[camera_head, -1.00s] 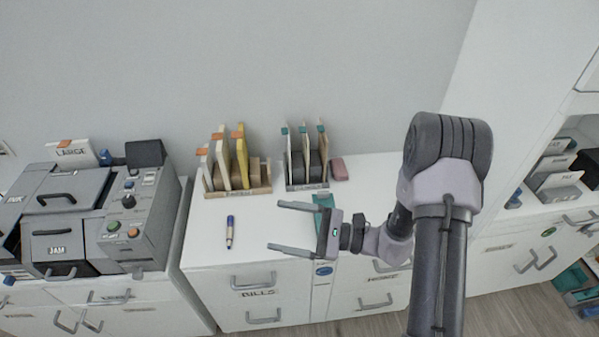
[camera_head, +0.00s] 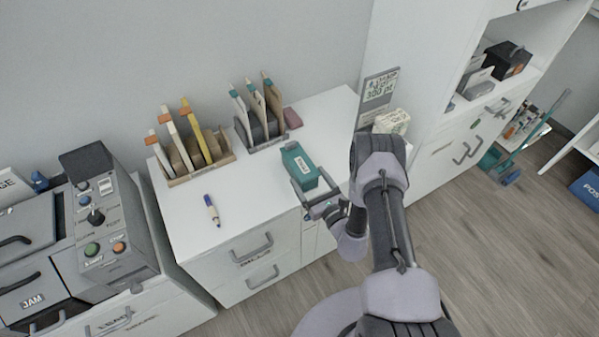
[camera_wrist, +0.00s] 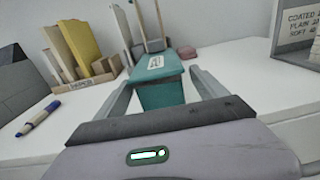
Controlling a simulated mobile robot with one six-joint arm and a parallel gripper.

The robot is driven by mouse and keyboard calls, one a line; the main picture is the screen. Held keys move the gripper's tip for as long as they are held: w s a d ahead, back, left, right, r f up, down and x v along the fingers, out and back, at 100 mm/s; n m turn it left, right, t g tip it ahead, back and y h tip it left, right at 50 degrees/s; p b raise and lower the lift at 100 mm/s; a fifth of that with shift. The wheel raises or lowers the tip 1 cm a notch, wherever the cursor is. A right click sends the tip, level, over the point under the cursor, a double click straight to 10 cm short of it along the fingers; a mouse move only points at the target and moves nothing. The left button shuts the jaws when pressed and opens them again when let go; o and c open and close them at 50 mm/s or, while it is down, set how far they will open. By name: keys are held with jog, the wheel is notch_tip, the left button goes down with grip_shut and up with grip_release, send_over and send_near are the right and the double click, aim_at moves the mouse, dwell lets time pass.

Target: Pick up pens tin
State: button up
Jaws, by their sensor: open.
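A teal tin (camera_head: 299,165) with a white label stands on the white desk top; the label is too small to read surely, so I cannot confirm it says pens. It also shows in the wrist view (camera_wrist: 160,92), straight ahead. My gripper (camera_head: 307,177) is open, with one finger on each side of the tin's near end. In the wrist view the gripper (camera_wrist: 160,82) has the tin between its fingers, and a gap shows beside it. The fingers are not closed on it.
A wooden file rack (camera_head: 188,163) and a dark file rack (camera_head: 257,132) stand behind, with a pink eraser-like block (camera_head: 292,118). A blue-and-white marker (camera_head: 212,210) lies to the left. A sign (camera_head: 378,92) and a cream pack (camera_head: 391,121) stand at the right. Desk top between is clear.

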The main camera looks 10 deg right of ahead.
aim_at(302, 168)
jog(key=b+x, duration=0.1)
jog(key=x, duration=0.4)
jog(key=shift+w+a+b, duration=0.1)
jog(key=shift+b, duration=0.3)
jog(key=c, duration=1.6)
jog(key=shift+o, duration=0.2)
jog(key=shift+r, duration=0.1)
